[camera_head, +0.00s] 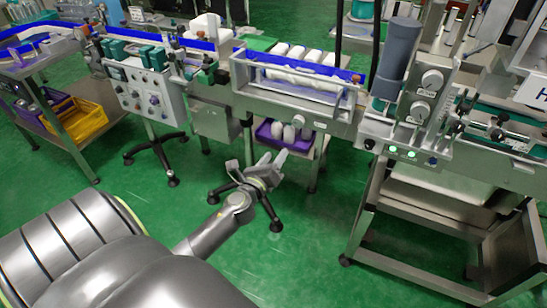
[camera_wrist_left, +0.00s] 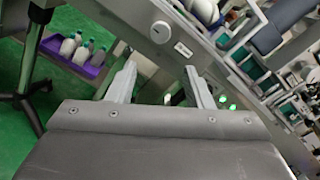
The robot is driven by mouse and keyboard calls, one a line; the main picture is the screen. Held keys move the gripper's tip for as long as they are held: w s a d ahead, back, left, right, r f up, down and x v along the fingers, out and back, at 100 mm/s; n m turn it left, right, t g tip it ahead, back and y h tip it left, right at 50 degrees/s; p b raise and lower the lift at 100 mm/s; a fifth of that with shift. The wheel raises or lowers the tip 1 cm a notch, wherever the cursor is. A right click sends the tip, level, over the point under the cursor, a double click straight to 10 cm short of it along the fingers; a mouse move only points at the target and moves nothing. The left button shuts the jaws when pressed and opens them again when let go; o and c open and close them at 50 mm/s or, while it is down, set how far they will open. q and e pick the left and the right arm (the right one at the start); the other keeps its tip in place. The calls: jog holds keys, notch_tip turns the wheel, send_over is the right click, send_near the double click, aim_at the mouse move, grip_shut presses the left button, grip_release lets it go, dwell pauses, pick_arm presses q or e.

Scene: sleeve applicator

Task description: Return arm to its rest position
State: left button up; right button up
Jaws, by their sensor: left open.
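My left arm reaches in from the lower left in the head view. Its gripper (camera_head: 262,165) is open and hangs over the green floor in front of the machine line, with nothing between its fingers. In the left wrist view the two fingers of the gripper (camera_wrist_left: 165,85) stand apart, with the machine's front behind them. The gripper looks apart from the machine. My right gripper is not in either view.
A steel machine line (camera_head: 300,105) with a tray of white bottles (camera_head: 305,55) runs across the back. A purple bin (camera_head: 284,136) holds bottles below it. A control box (camera_head: 148,92) stands left, a steel cart frame (camera_head: 420,240) right. Green floor (camera_head: 310,255) is clear in front.

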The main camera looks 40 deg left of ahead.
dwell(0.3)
pick_arm(q)
jog(key=s+f+n+g+p, duration=0.1)
jog(key=s+f+n+g, duration=0.5)
jog(key=f, duration=0.9)
jog(key=s+f+n+g, duration=0.2)
jog(key=s+f+n, duration=0.6)
jog(key=f, duration=0.6)
jog(key=s+d+f+n+g+h, duration=0.1)
jog(key=s+d+f+n+g, duration=0.1)
jog(key=s, duration=0.8)
jog(key=s+d+f+n+g+h, duration=0.1)
jog(key=s+d+f+n+g, duration=0.2)
jog(key=s+f+n, duration=0.3)
jog(key=s+d+f+n+g+h+p, duration=0.1)
jog(key=s+d+f+n+g, duration=0.2)
jog(key=s+f, duration=0.4)
jog(key=s+d+n, duration=0.1)
jog(key=s+n, duration=0.1)
jog(key=s, duration=0.6)
jog(key=shift+f, duration=0.4)
